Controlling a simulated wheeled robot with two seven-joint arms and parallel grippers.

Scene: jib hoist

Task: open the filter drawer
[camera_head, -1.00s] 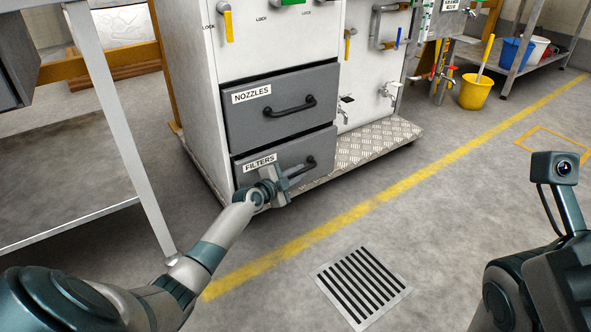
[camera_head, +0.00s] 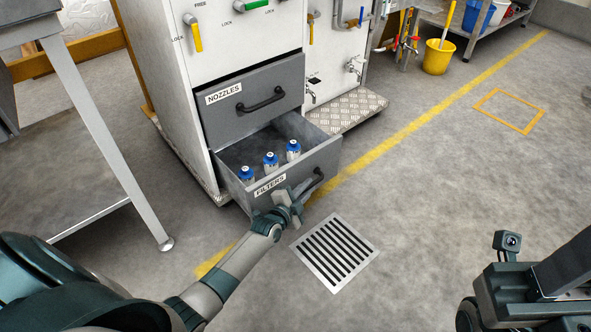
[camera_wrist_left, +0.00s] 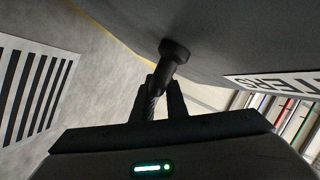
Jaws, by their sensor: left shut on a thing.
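The grey filter drawer (camera_head: 300,178), labelled FILTERS, is pulled well out from the lower front of the white cabinet. Several blue-capped bottles (camera_head: 270,161) stand inside it. Its black handle (camera_head: 318,178) is on the drawer front. My left gripper (camera_head: 298,193) is at this handle. In the left wrist view, the fingers of the left gripper (camera_wrist_left: 160,98) are closed around the dark handle (camera_wrist_left: 172,62), close to the drawer front. My right arm shows at the lower right, but its gripper is out of view.
The NOZZLES drawer (camera_head: 250,98) above is shut. A metal table leg (camera_head: 105,145) stands to the left. A floor grate (camera_head: 334,252) lies in front of the drawer. A yellow bucket (camera_head: 438,56) stands at the back. The floor at right is clear.

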